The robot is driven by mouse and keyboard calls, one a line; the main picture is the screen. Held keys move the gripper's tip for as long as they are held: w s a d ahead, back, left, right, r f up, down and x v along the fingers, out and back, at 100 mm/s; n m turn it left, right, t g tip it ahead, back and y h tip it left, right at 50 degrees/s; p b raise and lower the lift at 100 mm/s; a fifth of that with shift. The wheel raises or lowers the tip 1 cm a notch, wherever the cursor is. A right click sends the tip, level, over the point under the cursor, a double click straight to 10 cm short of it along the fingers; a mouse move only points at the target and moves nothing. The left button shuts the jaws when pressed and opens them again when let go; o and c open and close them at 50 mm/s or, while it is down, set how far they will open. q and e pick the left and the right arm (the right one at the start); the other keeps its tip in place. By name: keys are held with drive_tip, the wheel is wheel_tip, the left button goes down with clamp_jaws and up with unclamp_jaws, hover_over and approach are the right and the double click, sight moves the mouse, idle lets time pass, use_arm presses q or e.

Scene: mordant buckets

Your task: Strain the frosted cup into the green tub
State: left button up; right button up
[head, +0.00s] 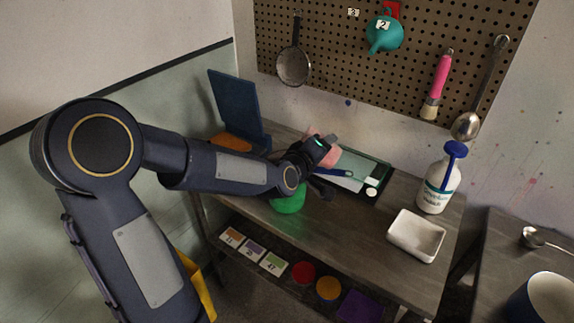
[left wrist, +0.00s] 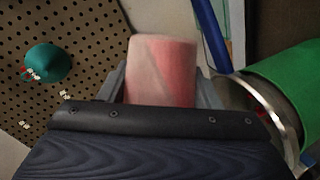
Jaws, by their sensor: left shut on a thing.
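My left gripper (head: 326,147) is shut on the frosted cup (left wrist: 160,72), which is pinkish red and cloudy. In the head view the cup (head: 329,158) is partly hidden by the gripper. It is held above and behind the green tub (head: 288,200) and looks tilted over, though its mouth is hard to make out. In the left wrist view the tub (left wrist: 290,88) is at the right. A metal ring (left wrist: 283,120), apparently a strainer rim, lies at its mouth, with some red inside. A blue handle (head: 334,174) shows beyond the tub. My right gripper is out of view.
A dark-edged tray (head: 372,180) lies behind the tub. A white spray bottle (head: 438,185) and a white dish (head: 416,236) stand to the right on the bench. A blue upright board (head: 236,105) is at the left. Tools hang on the pegboard (head: 345,65).

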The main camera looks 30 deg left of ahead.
use_arm(q)
drive_tip(key=shift+b, duration=0.35)
drive_tip(key=shift+a+r+n+t+h+b, duration=0.15)
drive_tip(key=shift+r+n+t+h+b, duration=0.25)
drive_tip(key=shift+n, duration=0.4)
idle(2.0)
drive_tip(key=shift+s+a+f+n, duration=0.1)
drive_tip(key=shift+s+a+n, duration=0.05)
drive_tip(key=shift+a+n, duration=0.2)
idle(0.8)
drive_tip(key=shift+s+a+f+n+p, duration=0.1)
drive_tip(key=shift+a+f+n+p, duration=0.05)
drive_tip(key=shift+a+n+p, duration=0.15)
idle(0.9)
drive_tip(key=shift+a+r+n+t+h, duration=0.2)
drive_tip(key=shift+r+n+t+h, duration=0.15)
drive_tip(key=shift+n, duration=0.2)
idle(1.0)
drive_tip(key=shift+d+f+m, duration=0.2)
drive_tip(key=shift+f+m, duration=0.05)
drive_tip(key=shift+m, duration=0.15)
drive_tip(key=shift+d+m+b, duration=0.45)
drive_tip(key=shift+d+m, duration=0.05)
drive_tip(key=shift+r, duration=0.15)
